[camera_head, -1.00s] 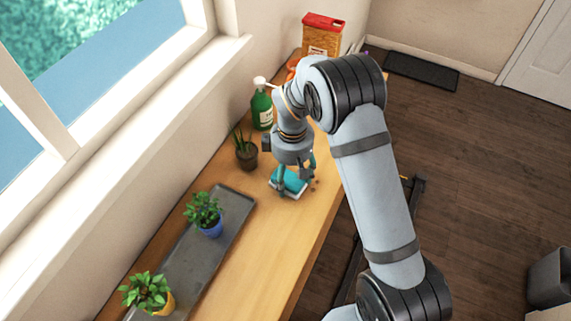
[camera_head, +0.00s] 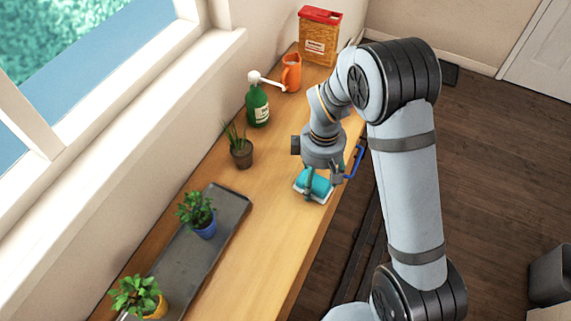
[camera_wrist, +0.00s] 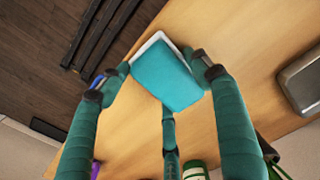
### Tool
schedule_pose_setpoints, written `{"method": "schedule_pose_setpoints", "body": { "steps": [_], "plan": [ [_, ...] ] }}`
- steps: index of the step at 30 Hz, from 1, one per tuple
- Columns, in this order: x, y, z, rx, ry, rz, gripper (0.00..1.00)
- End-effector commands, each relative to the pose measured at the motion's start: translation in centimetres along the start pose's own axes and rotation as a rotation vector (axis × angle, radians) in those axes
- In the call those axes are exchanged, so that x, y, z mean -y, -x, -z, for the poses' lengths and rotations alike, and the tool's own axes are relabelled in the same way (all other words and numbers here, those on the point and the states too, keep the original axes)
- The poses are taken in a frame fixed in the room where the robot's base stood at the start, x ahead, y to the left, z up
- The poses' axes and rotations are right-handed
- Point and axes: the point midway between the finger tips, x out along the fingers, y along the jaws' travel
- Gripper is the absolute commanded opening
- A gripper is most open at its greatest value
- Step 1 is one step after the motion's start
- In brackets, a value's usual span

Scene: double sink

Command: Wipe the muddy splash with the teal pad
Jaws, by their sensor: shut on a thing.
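The teal pad (camera_head: 319,184), with a white underside, is near the front edge of the wooden counter. My gripper (camera_head: 322,181) is shut on it from above. In the wrist view, green fingers of my gripper (camera_wrist: 162,73) hold the pad (camera_wrist: 170,80) by its sides, and its white edge shows at one side. The pad appears flat on or just over the wood; I cannot tell if it touches. No muddy splash shows in either current view; any mark under the pad or behind my arm is hidden.
A grey tray (camera_head: 190,262) with two potted plants lies front left. A small dark pot (camera_head: 241,155), green pump bottle (camera_head: 257,106), orange jug (camera_head: 291,73) and red-topped box (camera_head: 320,40) stand along the wall side. A blue object (camera_head: 356,160) shows beside my gripper. Wood left of the pad is clear.

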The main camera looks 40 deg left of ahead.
Motion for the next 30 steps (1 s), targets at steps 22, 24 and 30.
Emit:
{"method": "schedule_pose_setpoints", "body": {
  "steps": [22, 24, 30],
  "plan": [
    [-0.2, 7.7, -0.1, -0.002, -0.004, -0.002, 0.42],
    [-0.2, 7.9, -0.1, -0.002, -0.005, -0.002, 0.42],
    [-0.2, 8.0, -0.1, -0.002, -0.005, -0.002, 0.42]
  ]
}}
